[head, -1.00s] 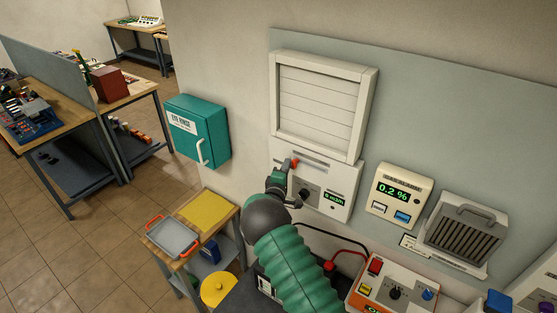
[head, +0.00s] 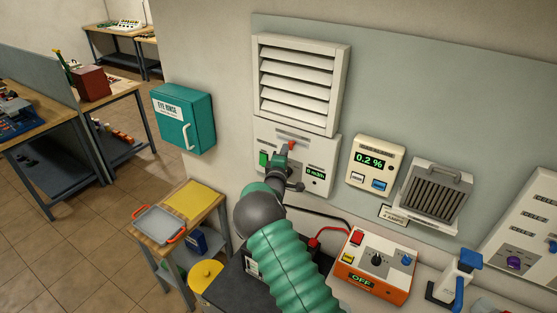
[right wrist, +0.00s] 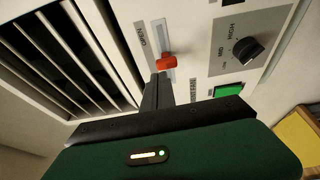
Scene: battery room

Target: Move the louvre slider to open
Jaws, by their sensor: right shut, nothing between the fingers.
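The louvre (head: 297,85) on the wall panel has its slats tilted open, with dark gaps between them; its slats also show in the right wrist view (right wrist: 70,50). The red slider knob (head: 291,145) sits on the white control box (head: 322,158) below it. In the right wrist view the red knob (right wrist: 167,62) is in its slot beside the OPEN label. My right gripper (head: 283,150) is shut and empty. Its fingertips (right wrist: 160,76) are right at the knob; whether they touch it I cannot tell. My left gripper is not in view.
A green button (right wrist: 228,90) and a black rotary knob (right wrist: 247,49) are on the same box, close to my gripper. A gas alarm (head: 374,165) reading 0.2 % and a grey filter (head: 435,195) are to the right. An eye rinse cabinet (head: 184,118) hangs left.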

